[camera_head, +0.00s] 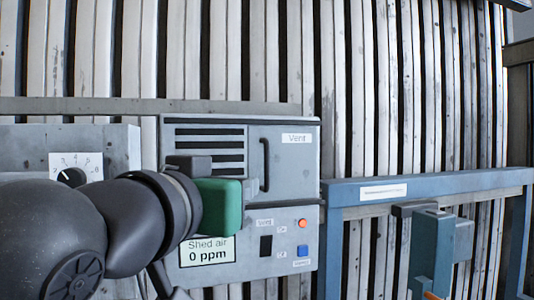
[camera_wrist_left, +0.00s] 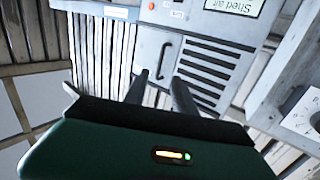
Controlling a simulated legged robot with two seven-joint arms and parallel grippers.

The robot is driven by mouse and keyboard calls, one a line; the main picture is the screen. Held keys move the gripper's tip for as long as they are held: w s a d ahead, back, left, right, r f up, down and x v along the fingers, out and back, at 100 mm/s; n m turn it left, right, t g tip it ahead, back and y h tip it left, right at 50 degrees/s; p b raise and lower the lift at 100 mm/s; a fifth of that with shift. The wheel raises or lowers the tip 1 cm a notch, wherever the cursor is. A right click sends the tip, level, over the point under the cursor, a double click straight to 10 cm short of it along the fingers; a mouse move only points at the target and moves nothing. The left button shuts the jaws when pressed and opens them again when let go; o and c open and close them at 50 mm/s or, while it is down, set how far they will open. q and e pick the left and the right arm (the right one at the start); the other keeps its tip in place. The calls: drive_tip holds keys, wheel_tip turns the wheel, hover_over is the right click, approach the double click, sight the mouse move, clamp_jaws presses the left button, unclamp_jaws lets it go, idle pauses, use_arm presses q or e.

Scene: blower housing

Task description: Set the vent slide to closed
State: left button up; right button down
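The vent unit is a grey panel with dark louver slots (camera_head: 209,144) on its left and a plain plate (camera_head: 290,170) on its right, labelled "Vent". The plate carries a dark vertical handle (camera_head: 265,165). The slots are uncovered where I can see them; their lower part is hidden by my left arm. The left wrist view shows the handle (camera_wrist_left: 166,59) and slots (camera_wrist_left: 205,75) upside down. My left gripper (camera_wrist_left: 160,92) has its two fingers spread and empty, short of the panel, pointing toward the handle and slots. My right gripper is in neither view.
Below is a control panel with an orange button (camera_head: 303,224), a blue button (camera_head: 303,250) and a "Shed air 0 ppm" display (camera_head: 208,251). A dial (camera_head: 72,177) sits on a box at left. A blue frame (camera_head: 435,185) stands at right. A slatted wall is behind.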

use_arm(q)
wheel_tip(320, 180, up, 2)
drive_tip(key=p, duration=0.7)
approach(266, 164)
drive_tip(key=p+x, duration=0.5)
drive_tip(key=x, duration=0.4)
drive_tip(key=shift+w+d+p, duration=0.1)
drive_tip(key=shift+w+p, duration=0.05)
drive_tip(key=shift+p, duration=0.25)
drive_tip(key=shift+w, duration=0.15)
drive_tip(key=shift+s, duration=0.2)
drive_tip(key=shift+c, duration=0.7)
drive_tip(key=shift+s, duration=0.1)
clamp_jaws()
